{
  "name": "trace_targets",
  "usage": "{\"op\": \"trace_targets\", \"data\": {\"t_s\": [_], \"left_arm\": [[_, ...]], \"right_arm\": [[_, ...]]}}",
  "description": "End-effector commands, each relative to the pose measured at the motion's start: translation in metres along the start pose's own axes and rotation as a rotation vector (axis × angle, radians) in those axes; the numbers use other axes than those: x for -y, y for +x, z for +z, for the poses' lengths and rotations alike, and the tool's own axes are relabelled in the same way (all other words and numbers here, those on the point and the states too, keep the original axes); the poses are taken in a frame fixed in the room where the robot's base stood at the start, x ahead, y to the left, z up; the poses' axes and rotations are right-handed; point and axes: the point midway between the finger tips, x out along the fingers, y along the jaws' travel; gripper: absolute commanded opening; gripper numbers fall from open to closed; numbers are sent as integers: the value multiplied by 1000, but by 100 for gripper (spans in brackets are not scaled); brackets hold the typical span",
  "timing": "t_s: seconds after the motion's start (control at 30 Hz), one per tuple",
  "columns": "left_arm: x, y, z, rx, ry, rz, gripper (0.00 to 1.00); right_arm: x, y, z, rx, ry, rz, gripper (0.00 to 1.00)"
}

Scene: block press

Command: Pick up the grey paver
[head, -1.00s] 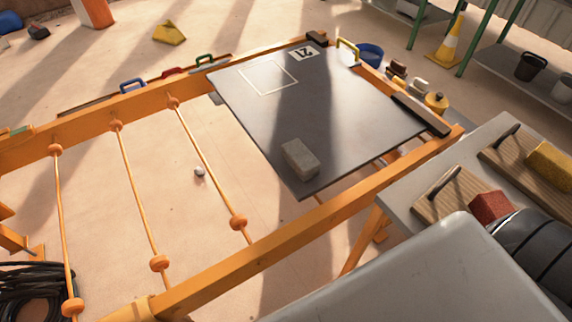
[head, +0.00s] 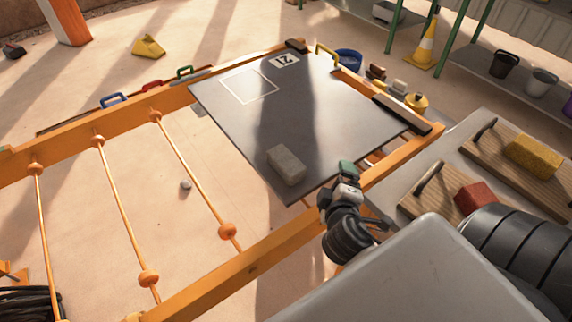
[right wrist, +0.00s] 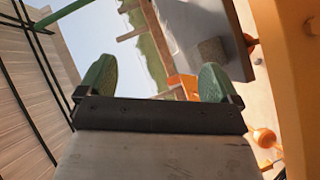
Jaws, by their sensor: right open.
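The grey paver (head: 286,165) lies on the dark plate (head: 325,125), near the plate's front corner, in the head view. It also shows in the right wrist view (right wrist: 211,50), beyond the fingers. My right gripper (head: 347,172) is to the right of the paver, by the plate's front right edge and the orange frame, apart from the paver. In the right wrist view its two green fingertips (right wrist: 158,85) are wide apart with nothing between them. My left gripper is not in view.
The orange frame (head: 270,262) with thin rods surrounds the plate. A white outlined square (head: 249,86) and a label marked 21 (head: 285,61) are on the plate. At the right, a grey table carries boards with a red block (head: 474,197) and a yellow block (head: 533,156).

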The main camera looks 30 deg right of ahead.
Motion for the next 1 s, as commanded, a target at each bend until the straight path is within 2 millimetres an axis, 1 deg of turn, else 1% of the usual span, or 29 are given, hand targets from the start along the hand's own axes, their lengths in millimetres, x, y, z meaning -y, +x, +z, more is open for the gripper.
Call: {"op": "trace_targets", "data": {"t_s": [0.03, 0.07, 0.1, 0.17, 0.23, 0.27, 0.3, 0.37, 0.4, 0.5, 0.6, 0.7, 0.77, 0.87, 1.0], "left_arm": [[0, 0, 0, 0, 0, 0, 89], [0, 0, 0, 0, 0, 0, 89], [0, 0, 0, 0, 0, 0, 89], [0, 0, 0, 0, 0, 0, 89], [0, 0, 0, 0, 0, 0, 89], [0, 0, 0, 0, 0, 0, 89], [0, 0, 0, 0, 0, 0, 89], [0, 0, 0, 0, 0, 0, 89], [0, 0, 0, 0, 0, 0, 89], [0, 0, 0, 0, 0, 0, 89], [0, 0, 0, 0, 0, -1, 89], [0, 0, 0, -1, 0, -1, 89], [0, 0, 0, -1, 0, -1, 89], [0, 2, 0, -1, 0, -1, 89], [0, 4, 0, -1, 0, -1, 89]], "right_arm": [[-18, 6, -8, -56, -104, 102, 94], [-28, 8, -13, -91, -183, 166, 94], [-39, 11, -21, -141, -298, 246, 94], [-49, 14, -35, -217, -490, 355, 94], [-50, 18, -50, -305, -737, 450, 94], [-47, 20, -55, -343, -846, 481, 94], [-40, 24, -61, -391, -998, 510, 94], [-24, 31, -65, -461, -1225, 528, 94], [-12, 37, -65, -506, -1370, 524, 94], [19, 51, -54, -598, -1685, 472, 94], [40, 63, -38, -662, -1901, 396, 94], [52, 69, -25, -698, -2023, 337, 94], [56, 72, -22, -708, -2059, 318, 94], [62, 81, -24, -715, -2079, 306, 94], [71, 100, -36, -715, -2076, 308, 94]]}}
